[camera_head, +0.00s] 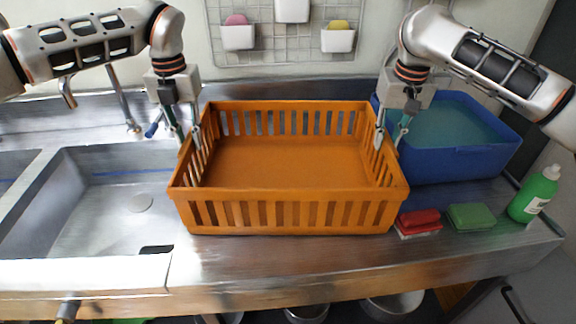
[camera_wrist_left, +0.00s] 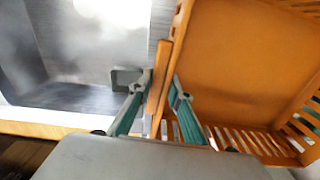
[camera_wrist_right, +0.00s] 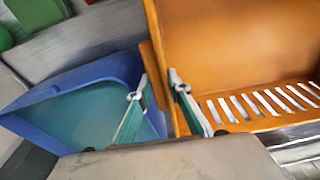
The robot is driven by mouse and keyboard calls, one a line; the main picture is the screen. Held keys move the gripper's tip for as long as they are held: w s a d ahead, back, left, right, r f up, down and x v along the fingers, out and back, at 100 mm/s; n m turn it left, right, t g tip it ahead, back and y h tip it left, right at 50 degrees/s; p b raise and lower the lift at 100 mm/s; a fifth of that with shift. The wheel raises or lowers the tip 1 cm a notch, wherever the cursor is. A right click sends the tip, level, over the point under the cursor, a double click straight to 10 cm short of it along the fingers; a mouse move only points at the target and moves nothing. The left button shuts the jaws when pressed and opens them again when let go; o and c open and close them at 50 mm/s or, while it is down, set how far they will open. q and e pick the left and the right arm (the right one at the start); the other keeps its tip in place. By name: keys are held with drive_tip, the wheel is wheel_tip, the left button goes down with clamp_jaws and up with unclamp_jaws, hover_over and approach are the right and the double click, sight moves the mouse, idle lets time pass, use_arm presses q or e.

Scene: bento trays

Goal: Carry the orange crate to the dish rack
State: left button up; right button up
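The orange crate (camera_head: 290,214) stands upright and empty on the steel counter, between the sink and a blue tub. My left gripper (camera_head: 188,138) is at its left side wall. In the left wrist view the fingers (camera_wrist_left: 161,84) stand either side of the wall's rim (camera_wrist_left: 160,72), with a gap. My right gripper (camera_head: 390,140) is at the right side wall. In the right wrist view its fingers (camera_wrist_right: 158,84) straddle that wall (camera_wrist_right: 153,75), apart. Both look open around the walls. I cannot make out a dish rack.
The blue tub (camera_head: 485,160) stands close right of the crate. Red (camera_head: 419,220) and green (camera_head: 470,216) sponges and a green bottle (camera_head: 535,196) are at the front right. The sink (camera_head: 105,215) opens at the left. A wire grid with white holders (camera_head: 238,38) hangs behind.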

use_arm(q)
clamp_jaws()
use_arm(e)
clamp_jaws()
use_arm(q)
drive_tip(key=shift+r, duration=0.1)
use_arm(e)
drive_tip(key=shift+r, duration=0.1)
